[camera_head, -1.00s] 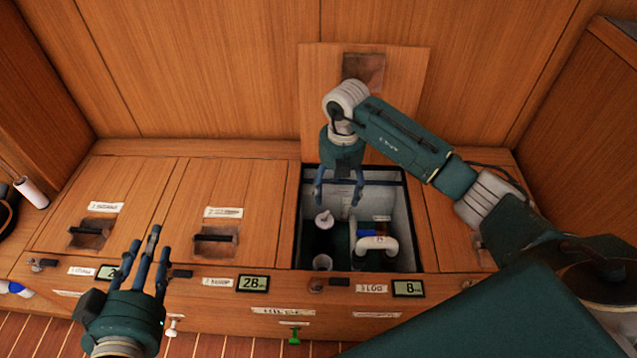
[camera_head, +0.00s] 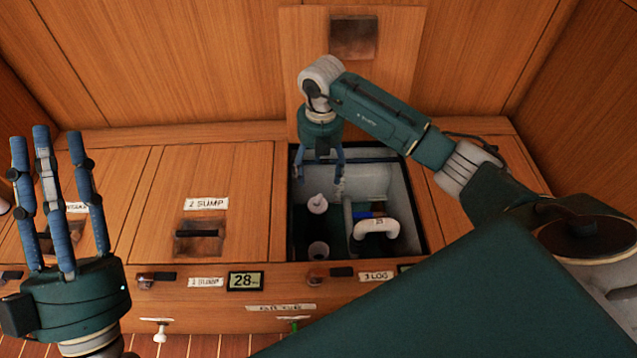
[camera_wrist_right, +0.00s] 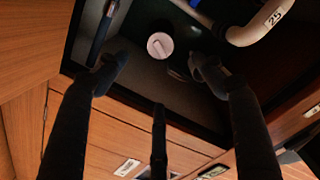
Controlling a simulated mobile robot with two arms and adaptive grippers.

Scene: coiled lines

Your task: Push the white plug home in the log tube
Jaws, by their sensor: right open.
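The white plug (camera_head: 318,204) has a raised grip and sits in the open compartment labelled 3 LOG. In the right wrist view the plug (camera_wrist_right: 160,45) is a pale disc with a bar across it. I cannot tell how deep it sits or make out the tube beneath it. My right gripper (camera_head: 320,178) points down into the compartment just above the plug, open and empty. In the wrist view its fingers (camera_wrist_right: 158,75) are spread, apart from the plug. My left gripper (camera_head: 46,140) is raised at the left, open and empty, fingers upward.
The compartment's rim (camera_head: 283,215) surrounds my right gripper. The 2 SUMP lid (camera_head: 235,165) is closed. A wooden lid (camera_head: 400,60) stands upright behind the opening.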

